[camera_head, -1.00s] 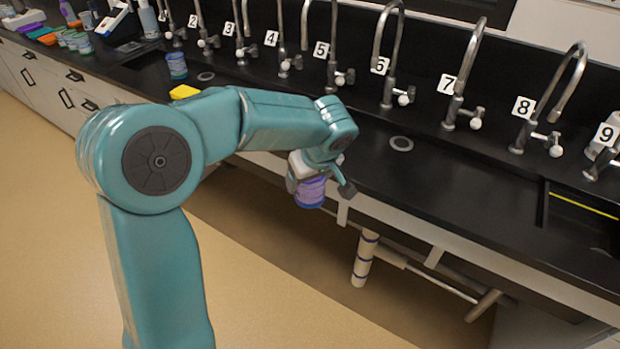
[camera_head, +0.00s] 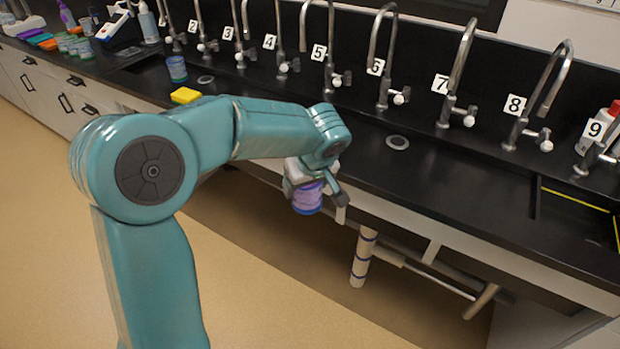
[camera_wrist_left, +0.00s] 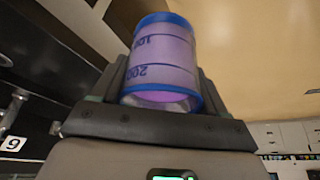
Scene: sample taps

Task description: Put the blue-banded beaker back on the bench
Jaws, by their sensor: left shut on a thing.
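My left gripper (camera_head: 318,190) is shut on a beaker (camera_head: 307,198) with blue bands and purple contents. It holds the beaker in front of the bench's front edge, over the floor. In the left wrist view the beaker (camera_wrist_left: 163,60) sits between the fingers, with blue rims and a 200 mark readable. The black bench (camera_head: 440,180) runs along the wall behind the gripper. My right gripper is not in view.
Several numbered taps stand along the back of the bench, such as tap 7 (camera_head: 458,80). A blue-banded cup (camera_head: 176,69) and a yellow sponge (camera_head: 185,95) stand left. A yellow-edged basin (camera_head: 575,215) is at right. Bare bench top lies around the grey ring (camera_head: 397,142).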

